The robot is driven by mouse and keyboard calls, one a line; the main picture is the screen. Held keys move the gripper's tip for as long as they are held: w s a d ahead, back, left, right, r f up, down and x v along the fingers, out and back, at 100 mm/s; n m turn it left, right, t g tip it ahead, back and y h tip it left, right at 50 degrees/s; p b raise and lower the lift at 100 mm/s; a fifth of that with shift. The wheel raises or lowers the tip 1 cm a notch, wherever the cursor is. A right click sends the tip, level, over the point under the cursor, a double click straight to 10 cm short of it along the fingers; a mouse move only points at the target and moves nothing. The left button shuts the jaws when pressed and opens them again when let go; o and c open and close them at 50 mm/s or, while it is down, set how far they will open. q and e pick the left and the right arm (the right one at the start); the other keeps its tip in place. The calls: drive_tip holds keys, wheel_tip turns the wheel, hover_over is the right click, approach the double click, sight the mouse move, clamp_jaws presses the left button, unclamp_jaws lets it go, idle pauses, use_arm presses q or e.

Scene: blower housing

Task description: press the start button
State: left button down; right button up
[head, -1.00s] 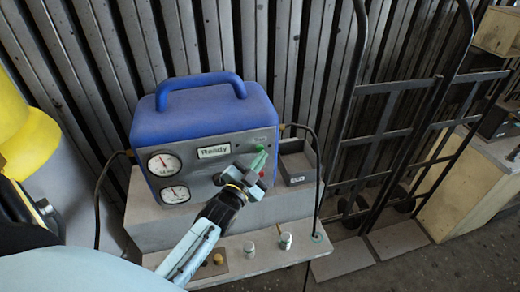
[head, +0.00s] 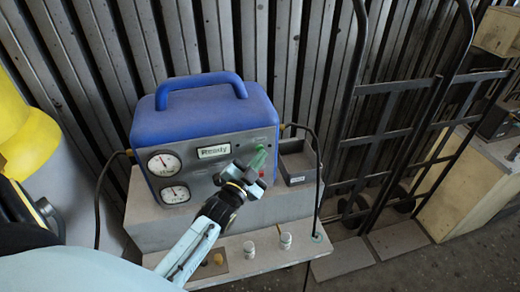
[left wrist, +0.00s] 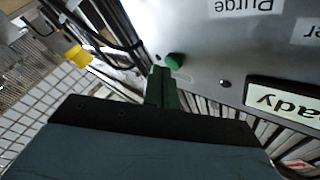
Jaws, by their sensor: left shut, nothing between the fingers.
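The blower housing (head: 200,120) is a blue box with a grey front panel. Its display (head: 214,152) reads "Ready" and also shows upside down in the left wrist view (left wrist: 285,102). A round green button (left wrist: 175,60) stands out from the panel in the left wrist view; in the head view it is at the panel's right, largely masked by my fingertips. My left gripper (head: 258,160) is shut and empty, its green fingertips (left wrist: 160,75) very close to the green button. I cannot tell whether they touch it. My right gripper is not in view.
Two gauges (head: 164,164) sit on the panel's left. A small dark tray (head: 298,163) is right of the housing. Small white-capped pieces (head: 285,240) stand on the lower ledge. A black hand truck (head: 385,125) stands at the right. A yellow object (head: 25,140) is at far left.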

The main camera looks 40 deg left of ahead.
use_arm(q)
drive_tip(key=shift+w+a, duration=0.1)
drive_tip(key=shift+a, duration=0.05)
idle(0.4)
drive_tip(key=shift+s+d+p, duration=0.3)
drive_tip(key=shift+d, duration=0.05)
idle(0.3)
drive_tip(key=s+d+p, duration=0.2)
drive_tip(key=s+d, duration=0.2)
drive_tip(key=shift+d, duration=0.3)
idle(0.8)
